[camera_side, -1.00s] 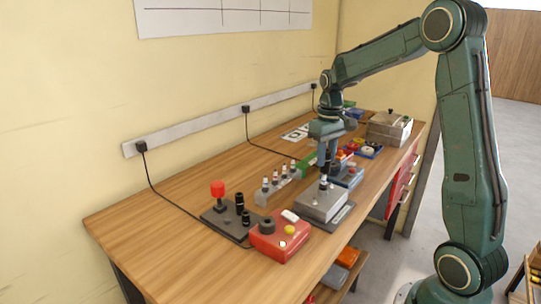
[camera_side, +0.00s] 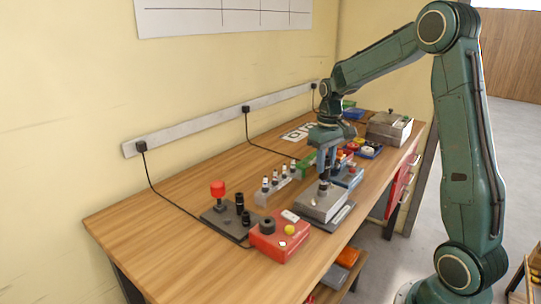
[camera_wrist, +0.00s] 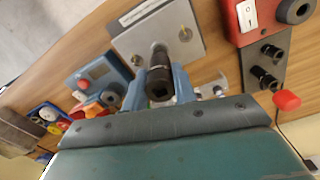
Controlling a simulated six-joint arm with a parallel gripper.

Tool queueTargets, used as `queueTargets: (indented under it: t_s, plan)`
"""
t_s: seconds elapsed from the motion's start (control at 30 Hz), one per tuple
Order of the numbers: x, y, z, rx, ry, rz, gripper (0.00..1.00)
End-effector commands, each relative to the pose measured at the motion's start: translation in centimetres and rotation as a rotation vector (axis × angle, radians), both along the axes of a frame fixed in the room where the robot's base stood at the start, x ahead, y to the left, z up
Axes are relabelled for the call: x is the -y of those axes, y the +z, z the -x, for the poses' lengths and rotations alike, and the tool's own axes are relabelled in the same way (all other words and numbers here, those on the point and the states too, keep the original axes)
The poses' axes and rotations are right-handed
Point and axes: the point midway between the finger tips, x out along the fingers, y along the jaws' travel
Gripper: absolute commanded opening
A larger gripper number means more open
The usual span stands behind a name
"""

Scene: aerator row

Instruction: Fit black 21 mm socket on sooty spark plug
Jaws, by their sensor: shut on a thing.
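My gripper (camera_side: 325,172) is shut on a black socket (camera_wrist: 158,84). In the wrist view the socket stands between the blue fingers with its hollow near end facing the camera. Its far end points down at the top of a grey metal block (camera_wrist: 180,18). In the side view the block (camera_side: 318,208) lies right below the fingers. The socket's lower end appears to be at the block's top; I cannot tell how deep it sits. The sooty spark plug cannot be made out; anything under the socket is hidden. Two small brass-coloured fittings (camera_wrist: 185,34) show on the block.
A rack (camera_side: 272,192) of several upright plugs stands left of the block. A red box (camera_side: 272,245) and a dark plate (camera_side: 216,222) with more black sockets (camera_side: 240,203) are nearer. A blue-grey box (camera_side: 350,180) and a grey case (camera_side: 388,130) stand behind. The left table is clear.

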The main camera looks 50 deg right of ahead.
Motion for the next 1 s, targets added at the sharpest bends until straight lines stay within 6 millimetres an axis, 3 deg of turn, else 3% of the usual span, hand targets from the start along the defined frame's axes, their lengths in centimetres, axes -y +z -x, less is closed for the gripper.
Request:
queueTargets:
  t_s: [1.0]
  plan:
    - [0.0, -2.1, 0.0, 0.000, 0.000, 0.000, 0.05]
